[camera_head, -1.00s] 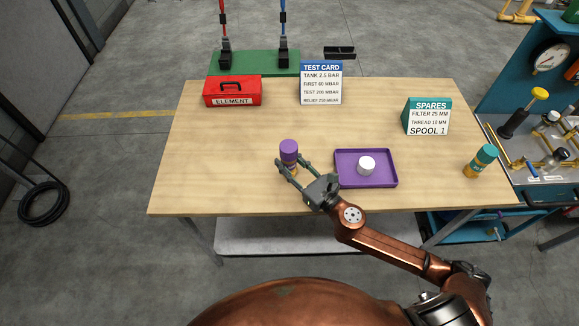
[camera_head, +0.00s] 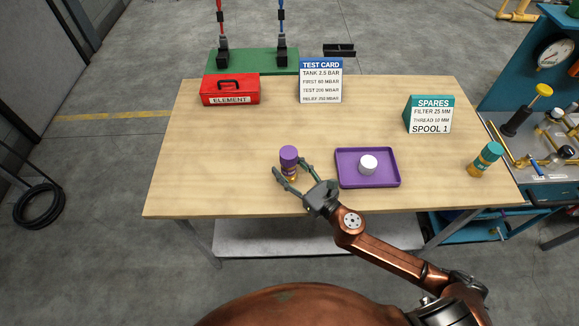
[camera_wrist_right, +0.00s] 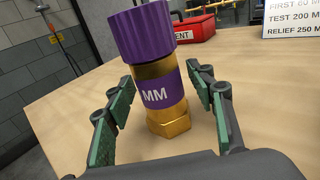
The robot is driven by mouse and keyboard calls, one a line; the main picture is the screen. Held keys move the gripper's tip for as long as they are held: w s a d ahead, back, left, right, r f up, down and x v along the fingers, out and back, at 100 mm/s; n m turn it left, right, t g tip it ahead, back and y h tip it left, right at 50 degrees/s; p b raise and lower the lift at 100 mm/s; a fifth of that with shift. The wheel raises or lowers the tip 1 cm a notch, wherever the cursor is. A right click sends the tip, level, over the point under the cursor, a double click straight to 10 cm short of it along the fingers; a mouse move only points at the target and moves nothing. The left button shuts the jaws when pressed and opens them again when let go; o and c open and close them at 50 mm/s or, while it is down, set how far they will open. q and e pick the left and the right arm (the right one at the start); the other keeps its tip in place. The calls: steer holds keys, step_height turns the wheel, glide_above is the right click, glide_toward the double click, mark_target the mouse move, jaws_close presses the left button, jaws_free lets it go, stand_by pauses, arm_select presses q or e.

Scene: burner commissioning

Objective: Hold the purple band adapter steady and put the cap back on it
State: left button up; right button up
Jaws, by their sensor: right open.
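The purple band adapter (camera_head: 289,172) stands upright on the wooden table, left of the purple tray. In the right wrist view its brass body (camera_wrist_right: 172,122) has a hex foot and a purple band marked "MM". A ribbed purple cap (camera_wrist_right: 141,33) sits on its top, and the cap also shows in the head view (camera_head: 289,153). My right gripper (camera_head: 289,167) is open, with one finger on each side of the adapter. In the wrist view gaps show between the fingers and the body. My left gripper is not in view.
A purple tray (camera_head: 346,181) holding a white round piece (camera_head: 368,165) lies right of the gripper. A teal-capped adapter (camera_head: 486,159) stands near the right edge. A red box (camera_head: 230,90), a test card (camera_head: 321,82) and a spares card (camera_head: 430,115) stand farther back. The table's left side is clear.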

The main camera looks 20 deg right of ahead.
steer(key=shift+r, duration=0.25)
steer(key=v, duration=1)
steer(key=shift+s+d+f, duration=0.15)
steer(key=shift+f, duration=0.05)
steer(key=shift+b+v, duration=0.35)
steer(key=shift+v, duration=0.45)
steer(key=shift+r, duration=0.1)
